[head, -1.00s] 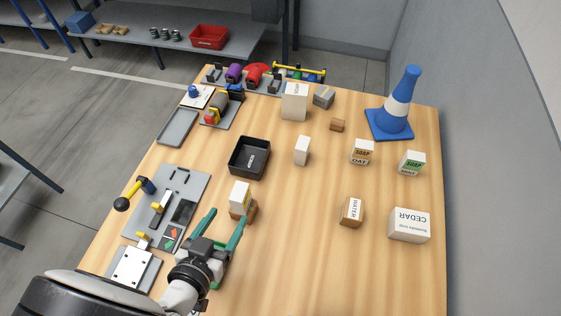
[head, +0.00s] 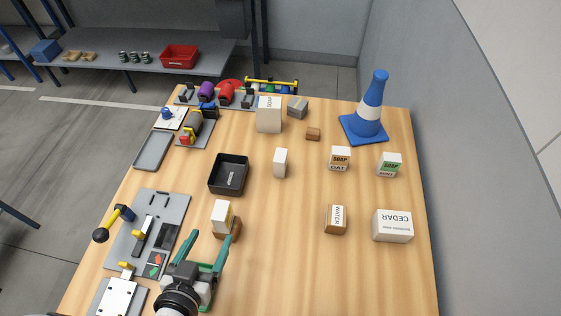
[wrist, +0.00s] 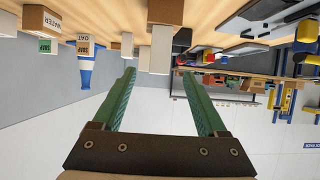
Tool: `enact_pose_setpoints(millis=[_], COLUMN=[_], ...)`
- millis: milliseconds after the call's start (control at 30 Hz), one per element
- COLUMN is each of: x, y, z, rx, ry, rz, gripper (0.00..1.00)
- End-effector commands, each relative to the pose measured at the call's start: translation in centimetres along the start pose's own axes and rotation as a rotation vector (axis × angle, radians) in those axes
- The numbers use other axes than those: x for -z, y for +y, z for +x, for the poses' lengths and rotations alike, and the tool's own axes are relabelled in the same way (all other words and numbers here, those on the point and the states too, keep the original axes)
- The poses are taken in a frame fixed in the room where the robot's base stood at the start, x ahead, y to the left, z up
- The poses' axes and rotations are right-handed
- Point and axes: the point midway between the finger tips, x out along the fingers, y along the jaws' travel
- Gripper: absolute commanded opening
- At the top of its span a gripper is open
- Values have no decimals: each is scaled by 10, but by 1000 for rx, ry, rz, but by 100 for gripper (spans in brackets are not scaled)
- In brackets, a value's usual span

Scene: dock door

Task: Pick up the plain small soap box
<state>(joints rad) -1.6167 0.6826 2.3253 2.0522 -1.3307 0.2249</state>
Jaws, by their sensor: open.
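The plain small soap box appears to be the unprinted white upright box (head: 280,163) near the middle of the table, right of the black bin. My gripper (head: 207,240) is open and empty at the near left, well short of that box, with its green fingers pointing away from me. In the wrist view, the open fingers (wrist: 156,72) show against an upside-down scene. A pale box (wrist: 161,48) stands between and beyond them there, and another pale box is left of it; I cannot tell which is the plain one.
The black bin (head: 213,186) lies beyond. OAT (head: 339,158) and MINT (head: 389,164) soap boxes, WATER (head: 335,219) and CEDAR (head: 392,226) boxes stand right. The centre front is clear.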

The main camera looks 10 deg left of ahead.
Motion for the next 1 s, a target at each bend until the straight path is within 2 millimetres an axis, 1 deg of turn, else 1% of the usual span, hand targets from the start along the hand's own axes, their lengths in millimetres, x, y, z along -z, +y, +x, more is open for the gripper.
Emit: enact_pose_setpoints(millis=[167,233,267,367,400,500,567,600,700,733,800,900,1000], x=[0,6,12,42,54,76,87,93,104,106,85,66,56], y=[0,-1,-1,-1,4,27,41,52,82,91,88,86,86], z=[0,-3,-6,-20,-13,33,55,69,98,105,113,123,129], rx=[0,1,2,5,-7,-31,-38,-42,-54,-56,-48,-46,-45], ry=[0,0,0,0,8,42,54,59,61,59,55,57,58], rz=[0,3,5,11,9,15,18,19,22,24,12,13,19], gripper=[75,75,75,75,75,75,75,75,75,75,75,75,75])
